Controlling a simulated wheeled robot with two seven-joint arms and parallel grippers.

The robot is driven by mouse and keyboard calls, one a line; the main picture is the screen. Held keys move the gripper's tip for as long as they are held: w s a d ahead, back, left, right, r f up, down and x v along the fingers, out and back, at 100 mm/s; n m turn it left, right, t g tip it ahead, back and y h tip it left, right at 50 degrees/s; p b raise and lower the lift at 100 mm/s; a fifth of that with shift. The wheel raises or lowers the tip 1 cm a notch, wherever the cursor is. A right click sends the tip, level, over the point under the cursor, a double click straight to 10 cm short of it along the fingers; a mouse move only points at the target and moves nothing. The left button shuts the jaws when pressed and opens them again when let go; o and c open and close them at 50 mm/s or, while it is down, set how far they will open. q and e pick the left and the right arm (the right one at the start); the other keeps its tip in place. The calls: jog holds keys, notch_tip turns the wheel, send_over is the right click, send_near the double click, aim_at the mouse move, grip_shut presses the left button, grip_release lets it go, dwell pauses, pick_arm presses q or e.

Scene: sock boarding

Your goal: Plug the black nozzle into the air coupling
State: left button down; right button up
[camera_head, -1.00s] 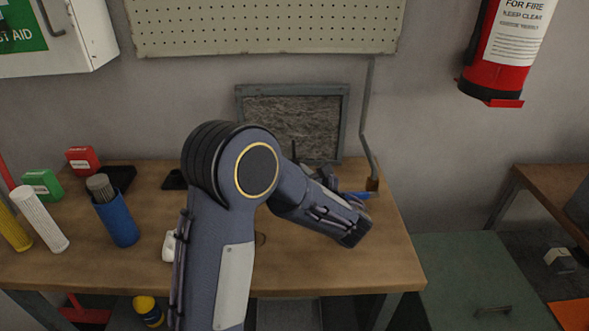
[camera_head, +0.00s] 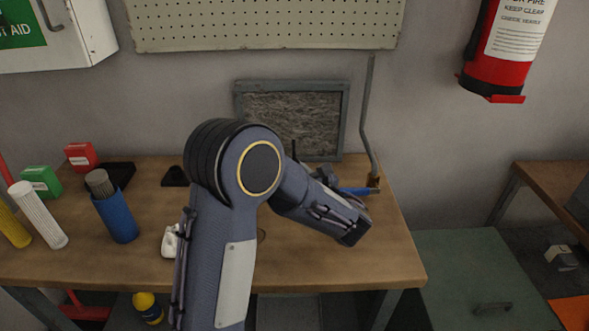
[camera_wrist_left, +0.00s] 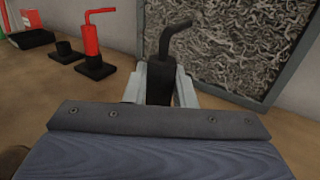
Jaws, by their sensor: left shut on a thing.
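My left gripper (camera_wrist_left: 160,92) is shut on the black nozzle (camera_wrist_left: 161,80), which stands upright between its fingers with its bent tube on top. In the head view the thin black tube (camera_head: 294,150) shows past my forearm. The nozzle's lower end is hidden. A blue piece with a brass-coloured end (camera_head: 374,184), which looks like the air coupling, is at the foot of a grey pipe at the bench's right, beyond and right of my wrist. The nozzle is apart from it. My right gripper is not in view.
A red nozzle on a black base (camera_wrist_left: 94,52) stands left of my gripper, beside an empty-looking black base (camera_wrist_left: 65,50). A grey-framed panel (camera_head: 240,106) stands behind. A blue cup (camera_head: 117,218) and boxes are at the left. The bench's front right (camera_head: 375,260) is clear.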

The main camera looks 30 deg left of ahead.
pick_arm(q)
jog(key=shift+f, duration=0.25)
jog(key=c, duration=1.1)
grip_release()
jog(key=shift+d, duration=0.1)
jog(key=v, duration=0.7)
jog(key=shift+s+d, duration=0.2)
jog(key=shift+d, duration=0.1)
